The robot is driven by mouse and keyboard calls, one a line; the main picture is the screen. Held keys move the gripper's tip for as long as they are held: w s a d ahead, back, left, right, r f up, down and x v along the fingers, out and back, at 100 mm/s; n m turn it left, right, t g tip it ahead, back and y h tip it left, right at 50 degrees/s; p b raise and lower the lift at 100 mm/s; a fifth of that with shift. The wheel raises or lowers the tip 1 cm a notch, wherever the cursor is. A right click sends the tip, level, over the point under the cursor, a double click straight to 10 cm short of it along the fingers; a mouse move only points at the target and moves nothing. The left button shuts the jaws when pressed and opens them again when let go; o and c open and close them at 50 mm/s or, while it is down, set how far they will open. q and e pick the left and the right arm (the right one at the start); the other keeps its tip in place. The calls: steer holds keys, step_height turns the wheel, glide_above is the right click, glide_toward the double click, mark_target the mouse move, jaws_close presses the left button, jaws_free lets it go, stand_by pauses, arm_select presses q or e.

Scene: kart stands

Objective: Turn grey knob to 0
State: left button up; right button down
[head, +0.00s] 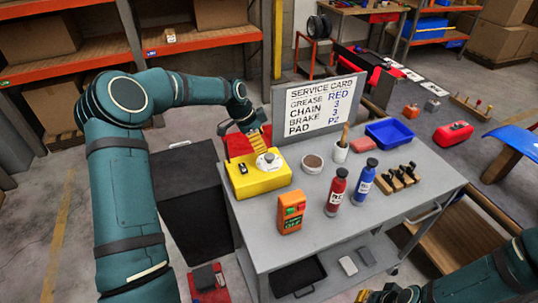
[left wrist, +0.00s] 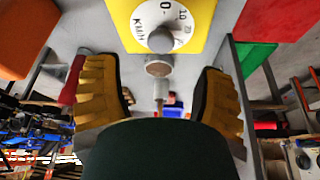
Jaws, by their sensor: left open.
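The yellow box (head: 254,184) stands on the grey table's left part. A grey knob (head: 269,157) sits on its white dial. In the left wrist view the grey knob (left wrist: 160,40) is at the top middle, on the white dial (left wrist: 127,15) with a 0 and other marks partly readable. My left gripper (head: 258,138) is just behind the box, apart from the knob. In the left wrist view its yellow fingers (left wrist: 160,100) are wide apart with nothing between them. My right gripper (head: 388,294) is partly cut off at the bottom edge; its jaw opening is unclear.
The service card (head: 320,105) stands behind the box. An orange meter (head: 291,212), a red bottle (head: 337,190), a blue bottle (head: 364,181), a brown-filled bowl (head: 312,163) and a blue tray (head: 389,133) share the grey table (head: 257,237). The table's front left is clear.

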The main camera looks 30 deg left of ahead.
mark_target(269, 155)
arm_select(q)
steer(key=x, duration=0.7)
steer(key=shift+w+d+f, duration=0.15)
steer(key=shift+w+f, duration=0.05)
jaws_close()
